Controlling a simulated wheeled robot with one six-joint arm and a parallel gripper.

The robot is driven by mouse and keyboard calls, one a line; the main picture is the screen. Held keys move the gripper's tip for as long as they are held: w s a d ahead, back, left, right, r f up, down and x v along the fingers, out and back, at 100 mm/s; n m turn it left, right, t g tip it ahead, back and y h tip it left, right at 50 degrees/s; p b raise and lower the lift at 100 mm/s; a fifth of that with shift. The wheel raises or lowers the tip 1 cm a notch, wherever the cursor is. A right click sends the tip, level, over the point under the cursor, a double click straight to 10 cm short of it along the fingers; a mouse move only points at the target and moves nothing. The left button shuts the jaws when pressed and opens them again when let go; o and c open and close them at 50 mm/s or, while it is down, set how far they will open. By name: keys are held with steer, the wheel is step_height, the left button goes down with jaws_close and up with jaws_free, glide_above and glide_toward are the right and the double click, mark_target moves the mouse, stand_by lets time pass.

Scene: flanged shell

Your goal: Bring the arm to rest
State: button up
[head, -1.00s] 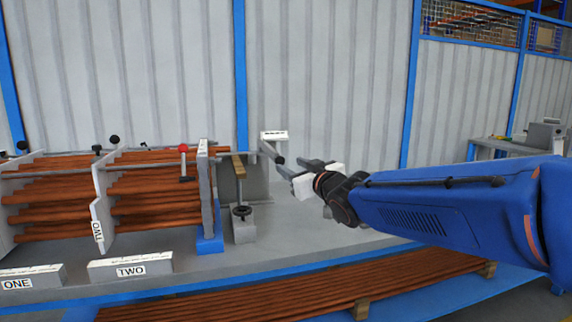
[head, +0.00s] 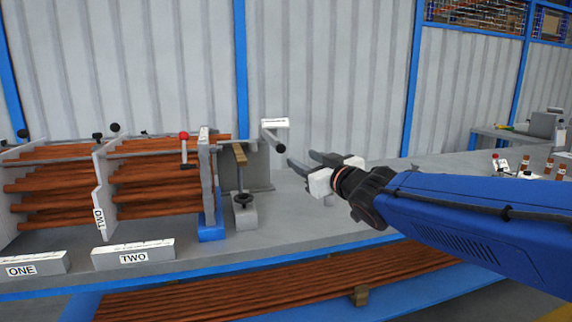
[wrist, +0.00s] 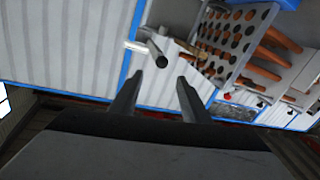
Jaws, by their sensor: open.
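My gripper (head: 306,165) is open and empty, held above the bench top at the centre of the head view. Its two fingers point left toward a grey rod-shaped handle (head: 272,142) below a small white label. A clear gap shows between the fingers and the handle. In the wrist view my gripper (wrist: 160,85) shows two parted fingers with nothing between them, and the handle (wrist: 157,48) is beyond them. My blue arm reaches in from the right of the head view.
The rack of copper tubes (head: 155,190) stands on the left of the bench (head: 300,240). Blocks marked ONE (head: 35,263) and TWO (head: 132,255) lie at the front edge. A clamp (head: 243,205) stands beside the end plate. Small parts (head: 525,165) stand at the right.

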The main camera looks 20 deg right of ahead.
steer(key=s+d+f+m+g+h, duration=0.25)
steer(key=s+d+f, duration=0.2)
steer(key=f, duration=0.25)
steer(key=s+d+f+m+g+h, duration=0.2)
steer(key=s+d+f+g, duration=0.1)
steer(key=s+f, duration=0.25)
steer(key=s+a+f+g+y, duration=0.1)
steer(key=s+a+f+g, duration=0.2)
steer(key=s+f+g, duration=0.4)
steer(key=s+f, duration=0.7)
steer(key=s, duration=0.4)
